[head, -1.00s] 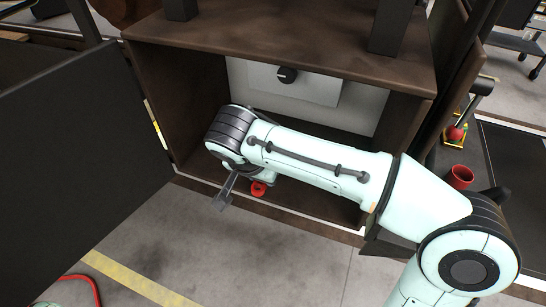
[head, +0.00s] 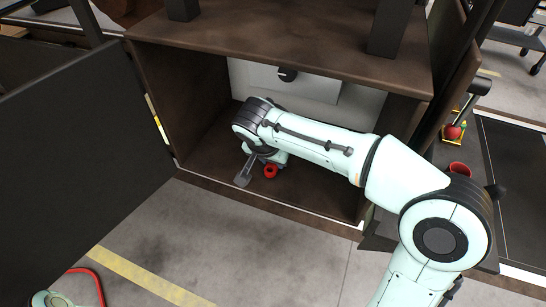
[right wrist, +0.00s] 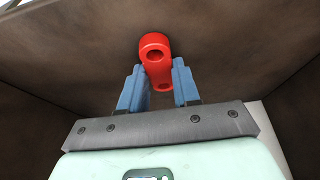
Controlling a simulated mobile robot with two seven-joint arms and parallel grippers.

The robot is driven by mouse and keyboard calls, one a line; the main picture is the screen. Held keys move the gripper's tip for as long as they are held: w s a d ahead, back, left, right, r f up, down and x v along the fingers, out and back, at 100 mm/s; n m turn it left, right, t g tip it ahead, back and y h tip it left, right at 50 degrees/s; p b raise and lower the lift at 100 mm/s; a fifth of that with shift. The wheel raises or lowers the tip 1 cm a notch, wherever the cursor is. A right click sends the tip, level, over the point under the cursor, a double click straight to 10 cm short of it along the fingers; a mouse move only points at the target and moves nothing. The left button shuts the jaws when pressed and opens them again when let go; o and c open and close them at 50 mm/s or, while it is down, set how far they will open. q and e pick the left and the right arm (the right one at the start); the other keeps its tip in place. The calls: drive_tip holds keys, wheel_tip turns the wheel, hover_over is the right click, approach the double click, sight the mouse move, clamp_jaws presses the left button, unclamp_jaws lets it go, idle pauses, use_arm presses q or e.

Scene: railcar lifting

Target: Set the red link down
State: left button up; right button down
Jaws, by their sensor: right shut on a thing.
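The red link (head: 270,171) is a short red piece with a round hole at its end. It is inside the open brown box (head: 155,95), low over the box floor towards the left part of the opening. My right gripper (head: 263,172) reaches in from the right and is shut on the link. In the right wrist view the red link (right wrist: 155,50) sits between the two blue-grey fingers of the right gripper (right wrist: 159,78), its holed end sticking out beyond them. I cannot tell whether the link touches the floor. My left gripper is not in view.
A dark panel (head: 75,150) stands at the left of the opening. A pale plate with a black knob (head: 287,75) is at the back of the box. A red cup (head: 459,169) stands outside at the right. The box floor around the link looks clear.

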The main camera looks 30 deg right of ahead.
sight(269, 172)
drive_tip(key=shift+f, duration=0.15)
drive_tip(key=c, duration=0.8)
unclamp_jaws()
drive_tip(key=shift+r, duration=0.35)
drive_tip(key=v, duration=0.7)
drive_tip(key=shift+a+p, duration=0.1)
drive_tip(key=shift+p, duration=0.25)
drive_tip(key=shift+s, duration=0.1)
